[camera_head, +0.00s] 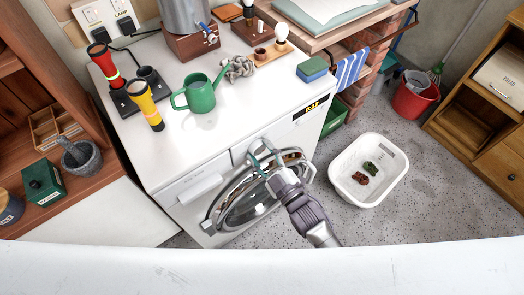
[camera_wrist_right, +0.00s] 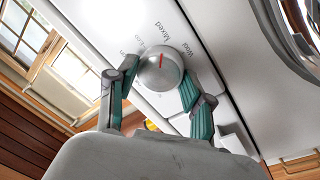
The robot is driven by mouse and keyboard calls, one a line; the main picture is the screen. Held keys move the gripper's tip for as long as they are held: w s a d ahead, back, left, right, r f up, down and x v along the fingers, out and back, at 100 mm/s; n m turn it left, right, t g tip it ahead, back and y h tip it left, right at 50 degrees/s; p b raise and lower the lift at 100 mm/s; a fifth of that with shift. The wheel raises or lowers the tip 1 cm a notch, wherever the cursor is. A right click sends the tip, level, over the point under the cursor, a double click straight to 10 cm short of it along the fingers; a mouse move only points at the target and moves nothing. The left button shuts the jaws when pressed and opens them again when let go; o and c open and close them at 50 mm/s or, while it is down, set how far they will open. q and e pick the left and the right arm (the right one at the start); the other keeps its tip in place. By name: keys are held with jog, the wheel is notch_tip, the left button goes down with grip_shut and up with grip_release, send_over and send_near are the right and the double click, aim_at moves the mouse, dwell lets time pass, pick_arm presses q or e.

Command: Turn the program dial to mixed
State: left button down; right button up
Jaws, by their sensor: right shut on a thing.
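The white washing machine (camera_head: 177,188) stands in the middle of the head view, with its round glass door (camera_head: 240,205) on the front. The program dial (camera_wrist_right: 153,76) is a round silver knob with a red mark. The mark points roughly at the word Mixed on the panel (camera_wrist_right: 158,30); other printed labels sit around the knob, partly hidden. My right gripper (camera_wrist_right: 160,84) is shut on the dial, one finger on each side. My left gripper is not in view.
A white basket (camera_head: 345,190) with small dark items is on the floor at right. A red bucket (camera_head: 412,104) stands farther back.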

jog(key=shift+f, duration=0.15)
dwell(0.4)
jog(key=o, duration=1.2)
jog(key=shift+s, duration=0.1)
jog(key=v, duration=1.2)
